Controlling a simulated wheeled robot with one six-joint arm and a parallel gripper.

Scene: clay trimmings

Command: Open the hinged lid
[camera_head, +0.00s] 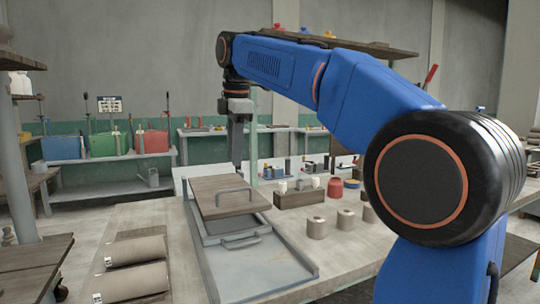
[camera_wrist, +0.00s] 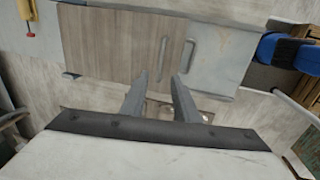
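The wooden lid (camera_head: 215,196) lies roughly flat over the back part of a grey metal box (camera_head: 250,270) on the bench. A bar handle (camera_head: 233,190) is on top of the lid. A second handle (camera_head: 241,242) is on the lower grey part in front. My gripper (camera_head: 237,158) points down above the lid's far side, apart from its handle. In the wrist view, the lid (camera_wrist: 115,40) and its handle (camera_wrist: 162,58) show beyond my gripper (camera_wrist: 161,78), whose two fingers are apart with nothing between them. The hinge is not discernible.
Two clay-coloured rolls (camera_head: 136,266) lie left of the box. Several small cylinders (camera_head: 317,227) stand to its right, with a wooden block (camera_head: 299,198) behind them. A red pot (camera_head: 335,188) stands farther right. The air above the lid is clear apart from my gripper.

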